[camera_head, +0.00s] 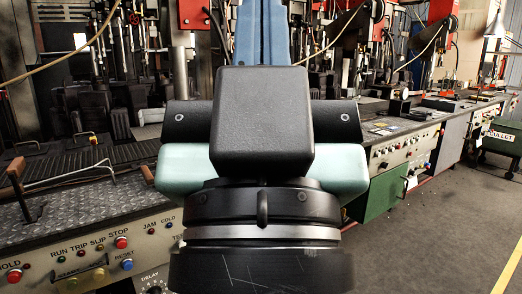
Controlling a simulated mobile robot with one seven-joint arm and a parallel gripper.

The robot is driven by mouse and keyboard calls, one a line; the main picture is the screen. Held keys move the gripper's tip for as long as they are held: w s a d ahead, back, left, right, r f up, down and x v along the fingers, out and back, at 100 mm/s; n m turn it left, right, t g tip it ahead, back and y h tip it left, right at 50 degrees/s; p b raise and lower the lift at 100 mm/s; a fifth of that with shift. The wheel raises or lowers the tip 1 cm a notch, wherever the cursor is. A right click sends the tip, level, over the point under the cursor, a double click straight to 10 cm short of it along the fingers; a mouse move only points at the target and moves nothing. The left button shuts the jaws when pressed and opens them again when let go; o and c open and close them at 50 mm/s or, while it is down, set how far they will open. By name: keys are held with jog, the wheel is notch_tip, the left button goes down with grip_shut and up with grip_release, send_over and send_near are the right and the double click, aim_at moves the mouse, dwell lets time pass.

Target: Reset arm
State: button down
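Part of my own arm stands large in the middle of the head view, with a black block, pale teal sides and a dark round joint with a silver ring below. It hides the middle of the machine line behind it. I see no gripper fingers in this view, so I cannot tell where my gripper is or whether it holds anything.
A control panel with coloured buttons (75,262) runs along the front left, below a patterned metal ledge (85,205). More panels (402,152) and a green cabinet (384,192) line the right. Bare grey floor (440,235) lies at the lower right, with a yellow line (508,272).

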notch_tip(320, 180, up, 25)
jog(key=p, duration=2.2)
jog(key=shift+p, duration=0.4)
jog(key=shift+a, duration=0.1)
